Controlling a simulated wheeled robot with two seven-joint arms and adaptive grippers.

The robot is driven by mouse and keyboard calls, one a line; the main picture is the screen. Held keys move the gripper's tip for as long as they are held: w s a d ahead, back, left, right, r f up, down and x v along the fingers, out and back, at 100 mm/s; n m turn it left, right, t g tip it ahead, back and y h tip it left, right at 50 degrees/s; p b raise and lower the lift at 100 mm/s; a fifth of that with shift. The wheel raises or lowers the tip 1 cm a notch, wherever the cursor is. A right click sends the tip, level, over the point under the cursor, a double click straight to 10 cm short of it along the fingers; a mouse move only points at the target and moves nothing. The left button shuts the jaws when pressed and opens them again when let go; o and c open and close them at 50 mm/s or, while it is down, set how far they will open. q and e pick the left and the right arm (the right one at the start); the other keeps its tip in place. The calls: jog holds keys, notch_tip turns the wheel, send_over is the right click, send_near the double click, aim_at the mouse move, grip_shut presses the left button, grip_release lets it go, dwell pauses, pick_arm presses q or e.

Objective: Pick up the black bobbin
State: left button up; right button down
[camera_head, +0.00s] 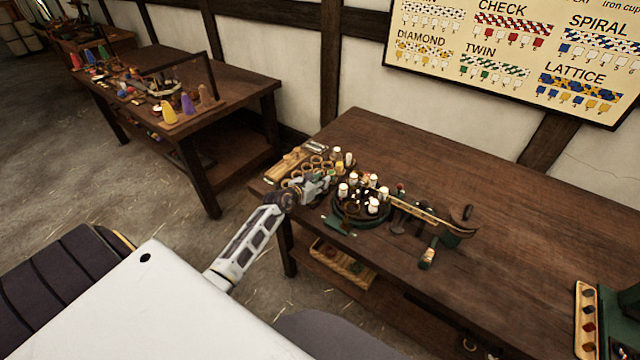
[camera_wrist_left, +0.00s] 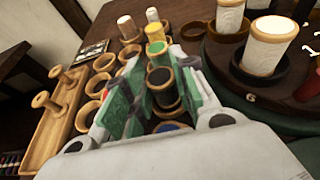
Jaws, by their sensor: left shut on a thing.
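The black bobbin (camera_wrist_left: 161,80) shows in the left wrist view, its dark round top between the fingers. My left gripper (camera_wrist_left: 150,88) is shut on it, with green inner pads at its left and right sides. Whether its base is clear of the holder is hidden. In the head view my left gripper (camera_head: 322,181) is over the near left end of the rope table, and the black bobbin is too small and covered to make out there. My right gripper is not in view.
A green bobbin (camera_wrist_left: 157,56) and yellow bobbin (camera_wrist_left: 155,34) stand close behind the black one. Several empty wooden rings lie left of the gripper. A round braiding stand (camera_head: 362,217) with white bobbins is just right.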

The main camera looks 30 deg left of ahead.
pick_arm(q)
notch_tip(320, 180, up, 9)
jog(key=shift+r+p, duration=0.2)
jog(key=shift+p, duration=0.2)
dwell(0.7)
